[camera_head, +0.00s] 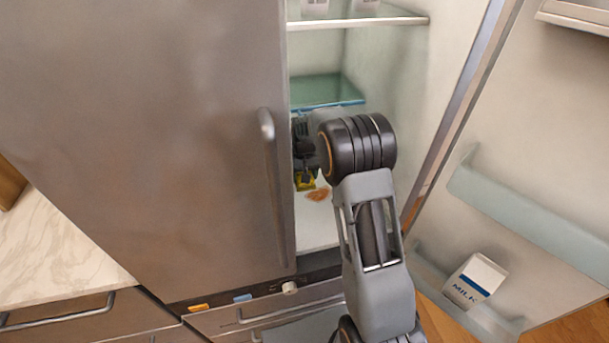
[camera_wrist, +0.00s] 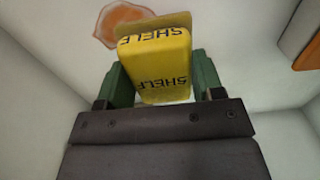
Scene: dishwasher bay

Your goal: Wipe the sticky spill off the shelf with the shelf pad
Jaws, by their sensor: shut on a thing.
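The yellow shelf pad (camera_wrist: 162,60), marked "SHELF", is held between the green fingers of my gripper (camera_wrist: 162,85) in the wrist view. In the head view the pad (camera_head: 305,184) shows low inside the open fridge, with my gripper (camera_head: 304,165) above it, partly hidden by my arm. The orange-brown sticky spill (camera_head: 318,194) lies on the white bottom shelf (camera_head: 316,225), just right of the pad. In the wrist view the spill (camera_wrist: 120,22) shows just beyond the pad, partly covered by it. I cannot tell whether the pad touches the shelf.
A glass shelf (camera_head: 327,90) is above my gripper. The closed fridge door (camera_head: 150,130) stands close on the left. The open door on the right holds a milk carton (camera_head: 475,281) in its lower bin. An orange-brown object (camera_wrist: 308,52) shows at right in the wrist view.

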